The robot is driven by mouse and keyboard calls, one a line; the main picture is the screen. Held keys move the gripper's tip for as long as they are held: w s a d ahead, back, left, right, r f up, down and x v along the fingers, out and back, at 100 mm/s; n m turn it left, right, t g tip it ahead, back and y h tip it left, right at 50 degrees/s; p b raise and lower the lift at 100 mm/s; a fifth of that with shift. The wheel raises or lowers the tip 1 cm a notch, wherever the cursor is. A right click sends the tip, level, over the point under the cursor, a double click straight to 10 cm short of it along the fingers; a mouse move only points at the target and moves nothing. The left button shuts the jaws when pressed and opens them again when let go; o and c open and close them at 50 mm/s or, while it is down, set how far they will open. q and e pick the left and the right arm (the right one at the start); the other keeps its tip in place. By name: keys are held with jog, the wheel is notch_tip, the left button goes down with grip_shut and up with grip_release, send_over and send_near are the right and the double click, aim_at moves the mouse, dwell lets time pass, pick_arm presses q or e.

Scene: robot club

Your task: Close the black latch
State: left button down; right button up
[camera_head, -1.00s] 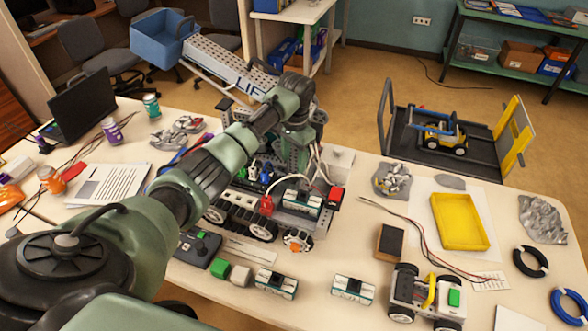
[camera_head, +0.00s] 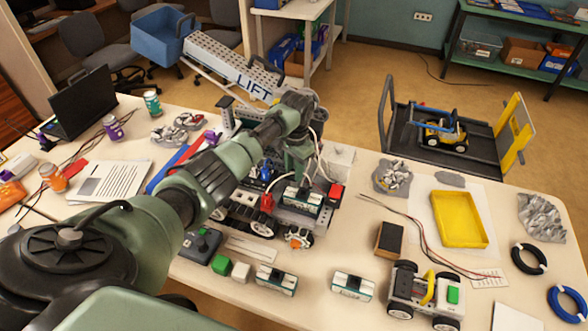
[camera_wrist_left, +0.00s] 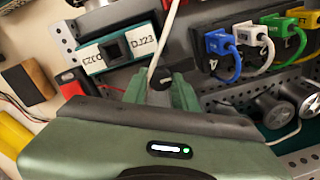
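The robot chassis (camera_head: 262,222) with wheels and wired parts stands on the table. A module with a black centre (camera_head: 302,197) sits on it. In the left wrist view this module (camera_wrist_left: 92,58) carries labels and lies left of the fingers. My left gripper (camera_head: 299,178) points down just above the chassis, close to the module. In the left wrist view its green fingers (camera_wrist_left: 161,90) stand apart around a dark rounded piece (camera_wrist_left: 160,76), perhaps the black latch. I cannot tell whether they touch it. My forearm hides part of the chassis. My right gripper is out of view.
Blue, white and green plugs (camera_wrist_left: 247,35) stand right of the fingers, with a loose white cable (camera_wrist_left: 165,40) close by. A small wheeled robot (camera_head: 425,294), a yellow tray (camera_head: 459,218) and two loose modules lie in front and to the right.

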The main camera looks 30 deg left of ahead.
pick_arm(q)
jog(key=shift+r, duration=0.1)
jog(key=n+p, duration=0.2)
jog(key=shift+r+n, duration=0.1)
jog(key=shift+n, duration=0.3)
jog(key=n+p, duration=0.2)
jog(key=n, duration=0.2)
jog(key=shift+n, duration=0.3)
jog(key=n+p, duration=0.1)
jog(key=n, duration=0.3)
jog(key=shift+w+n, duration=0.1)
jog(key=shift+n, duration=2.4)
jog(key=shift+a, duration=0.1)
